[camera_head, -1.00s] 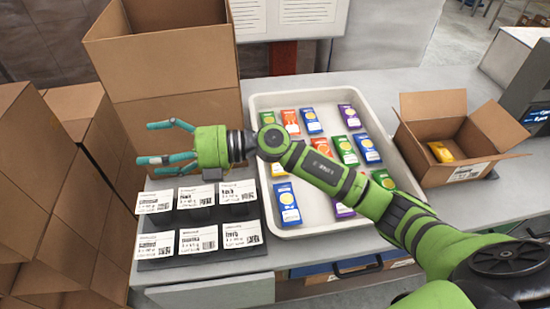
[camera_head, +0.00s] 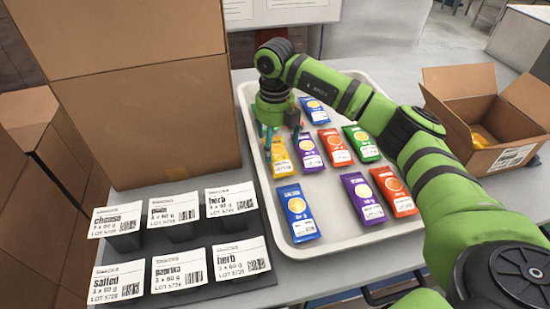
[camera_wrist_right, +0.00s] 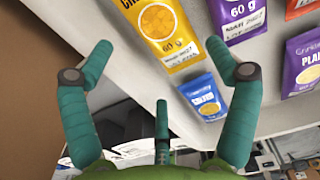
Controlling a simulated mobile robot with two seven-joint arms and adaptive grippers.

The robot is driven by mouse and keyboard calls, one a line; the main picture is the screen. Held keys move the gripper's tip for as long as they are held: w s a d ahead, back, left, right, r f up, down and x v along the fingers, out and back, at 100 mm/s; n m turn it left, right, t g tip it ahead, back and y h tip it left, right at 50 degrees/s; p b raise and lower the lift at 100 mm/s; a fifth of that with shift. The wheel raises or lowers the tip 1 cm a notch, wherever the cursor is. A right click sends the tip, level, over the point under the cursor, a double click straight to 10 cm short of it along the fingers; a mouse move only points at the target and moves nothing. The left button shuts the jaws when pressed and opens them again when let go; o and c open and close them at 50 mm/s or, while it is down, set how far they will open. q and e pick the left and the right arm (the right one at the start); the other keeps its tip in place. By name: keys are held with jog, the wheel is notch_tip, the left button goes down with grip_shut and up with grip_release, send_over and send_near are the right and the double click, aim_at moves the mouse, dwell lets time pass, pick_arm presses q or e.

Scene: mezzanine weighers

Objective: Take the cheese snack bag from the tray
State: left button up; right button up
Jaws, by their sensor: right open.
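The yellow bag (camera_head: 282,160) lies at the left of the pale tray (camera_head: 276,237). In the right wrist view this yellow bag (camera_wrist_right: 160,32) shows printing that starts with "CH", cut off at the top edge. My right gripper (camera_head: 281,135) points down over the far end of the yellow bag and partly hides it. In the right wrist view my right gripper (camera_wrist_right: 160,62) has its fingers spread wide, with nothing between them. The yellow bag lies just ahead of the fingers, and I cannot tell whether they touch it. My left gripper is not in view.
Purple (camera_head: 308,152), orange (camera_head: 335,147), green and blue (camera_head: 298,212) bags lie close around in the tray. A tall carton (camera_head: 150,110) stands left of it. Label cards (camera_head: 178,207) stand in front left. An open carton (camera_head: 500,150) is at the right.

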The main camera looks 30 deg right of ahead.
aim_at(276, 158)
jog(key=shift+s+f+p, duration=0.1)
jog(key=shift+f+p, duration=0.4)
jog(key=shift+f, duration=0.35)
notch_tip(276, 158, down, 4)
jog(key=shift+s+r+p, duration=0.1)
jog(key=shift+r+p, duration=0.1)
jog(key=shift+p, duration=0.35)
jog(key=shift+f, duration=0.3)
jog(key=c, duration=0.3)
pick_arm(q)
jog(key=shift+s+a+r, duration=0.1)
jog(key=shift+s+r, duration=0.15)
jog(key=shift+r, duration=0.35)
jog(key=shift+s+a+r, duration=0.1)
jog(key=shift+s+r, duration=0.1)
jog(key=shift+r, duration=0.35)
pick_arm(e)
jog(key=c, duration=0.5)
